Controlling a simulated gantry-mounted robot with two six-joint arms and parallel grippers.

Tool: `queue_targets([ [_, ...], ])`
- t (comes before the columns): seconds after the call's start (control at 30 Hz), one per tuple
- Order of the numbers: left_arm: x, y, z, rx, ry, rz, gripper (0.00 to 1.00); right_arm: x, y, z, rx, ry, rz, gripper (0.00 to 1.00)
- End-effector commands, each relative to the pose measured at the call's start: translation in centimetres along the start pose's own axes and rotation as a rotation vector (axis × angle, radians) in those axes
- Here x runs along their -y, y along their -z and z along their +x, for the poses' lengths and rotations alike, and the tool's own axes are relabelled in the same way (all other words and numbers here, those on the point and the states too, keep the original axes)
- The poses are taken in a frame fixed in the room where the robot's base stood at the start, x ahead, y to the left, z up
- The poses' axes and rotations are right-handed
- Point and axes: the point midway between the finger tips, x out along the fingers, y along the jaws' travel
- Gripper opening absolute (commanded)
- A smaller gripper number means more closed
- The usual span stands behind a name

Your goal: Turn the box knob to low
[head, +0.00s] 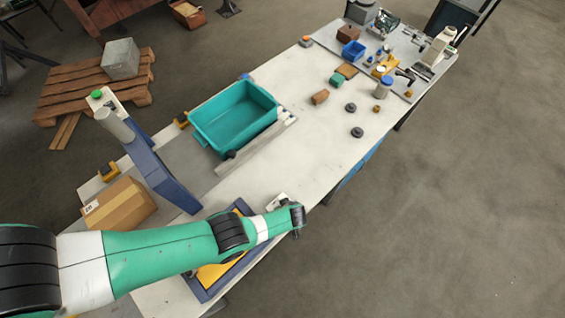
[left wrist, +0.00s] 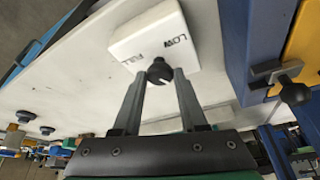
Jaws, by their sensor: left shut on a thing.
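The white box (left wrist: 152,32) fills the top middle of the left wrist view, with the words LOW and FULL printed on its face. Its black knob (left wrist: 159,69) sits below the words. My left gripper (left wrist: 160,78) has its two grey fingertips on either side of the knob and is shut on it. Which word the knob's mark points to is too small to tell. In the head view the white box (head: 279,201) shows only partly behind my green left arm at the table's near edge. My right gripper is in neither view.
A blue-framed yellow panel (head: 217,275) lies beside the box, partly under my arm. A teal bin (head: 235,117), a cardboard box (head: 120,206) and a blue post (head: 160,175) stand farther left. Several small parts lie toward the table's far end. The white table (head: 300,130) is clear between.

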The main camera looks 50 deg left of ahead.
Motion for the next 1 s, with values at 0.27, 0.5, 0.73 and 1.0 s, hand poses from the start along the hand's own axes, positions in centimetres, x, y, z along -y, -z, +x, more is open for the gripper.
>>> queue_targets([
  [0.27,-0.3,-0.1,0.3,0.001,0.067,-0.169,0.0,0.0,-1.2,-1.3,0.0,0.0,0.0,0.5],
  [0.5,-0.3,-0.1,0.2,0.001,0.097,-0.242,0.0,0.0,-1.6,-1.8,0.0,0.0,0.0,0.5],
  [0.73,-0.2,0.0,0.1,0.001,0.105,-0.26,0.0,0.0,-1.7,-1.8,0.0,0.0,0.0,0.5],
  [1.0,-0.2,0.0,0.0,0.001,0.105,-0.26,0.0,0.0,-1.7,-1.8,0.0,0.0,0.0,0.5],
])
